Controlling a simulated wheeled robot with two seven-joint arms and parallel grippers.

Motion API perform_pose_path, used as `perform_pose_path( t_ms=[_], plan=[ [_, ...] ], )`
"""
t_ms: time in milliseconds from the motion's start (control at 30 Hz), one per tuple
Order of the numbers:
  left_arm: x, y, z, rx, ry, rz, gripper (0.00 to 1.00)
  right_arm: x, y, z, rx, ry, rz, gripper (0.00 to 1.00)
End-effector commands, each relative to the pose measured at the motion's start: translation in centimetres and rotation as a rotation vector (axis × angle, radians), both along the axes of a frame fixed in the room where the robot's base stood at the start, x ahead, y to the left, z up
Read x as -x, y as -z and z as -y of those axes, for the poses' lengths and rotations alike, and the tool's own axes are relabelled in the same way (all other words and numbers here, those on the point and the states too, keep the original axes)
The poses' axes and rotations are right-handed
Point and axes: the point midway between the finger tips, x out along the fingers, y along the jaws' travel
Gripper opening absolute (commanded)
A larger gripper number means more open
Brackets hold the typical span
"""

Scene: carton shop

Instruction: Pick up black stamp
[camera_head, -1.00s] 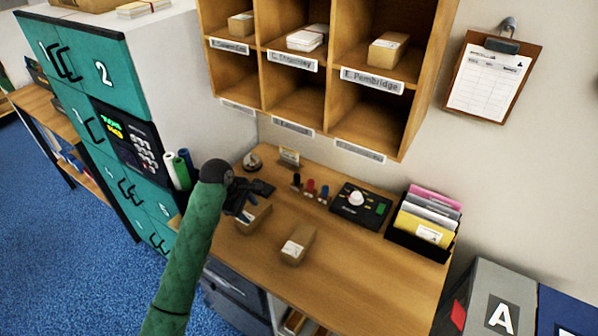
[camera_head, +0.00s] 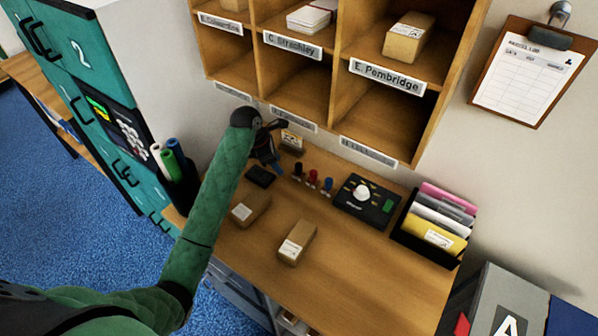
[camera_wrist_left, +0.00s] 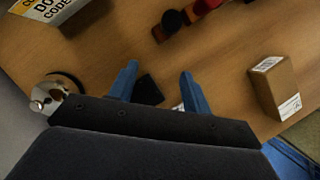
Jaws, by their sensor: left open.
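The black stamp (camera_head: 297,169) stands upright at the left end of a short row of stamps at the back of the desk. A red stamp (camera_head: 312,178) and a blue stamp (camera_head: 328,186) stand to its right. In the left wrist view a dark round top, likely the black stamp (camera_wrist_left: 173,20), shows beyond the fingers, beside a red one. My left gripper (camera_head: 277,166) is just left of the black stamp, above the desk. Its blue fingers (camera_wrist_left: 159,74) are apart with nothing held between them. My right gripper is not in view.
A black pad (camera_head: 261,176) lies on the desk (camera_head: 345,270) near the left gripper. Two small cartons (camera_head: 297,243) lie in front. A black dial box (camera_head: 366,205) and a file holder (camera_head: 432,232) stand right. Wooden pigeonholes (camera_head: 330,85) hang above. A metal bell (camera_wrist_left: 60,92) shows in the wrist view.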

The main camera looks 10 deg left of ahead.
Motion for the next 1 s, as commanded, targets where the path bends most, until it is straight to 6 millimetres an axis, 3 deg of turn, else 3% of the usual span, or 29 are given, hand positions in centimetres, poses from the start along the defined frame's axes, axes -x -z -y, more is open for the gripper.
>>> perform_pose_path(
  t_ms=[300, 567, 1000],
  plan=[
    [-1.9, -0.1, 4.4, 0.0, 0.003, 0.001, 0.49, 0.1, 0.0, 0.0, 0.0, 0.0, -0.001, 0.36],
    [-2.2, 0.4, 5.1, 0.0, 0.001, 0.0, 0.49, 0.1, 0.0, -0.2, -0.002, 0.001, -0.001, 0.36],
    [-2.9, 4.6, 6.7, -0.001, 0.001, 0.002, 0.49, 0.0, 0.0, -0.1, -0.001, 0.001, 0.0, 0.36]
  ],
)
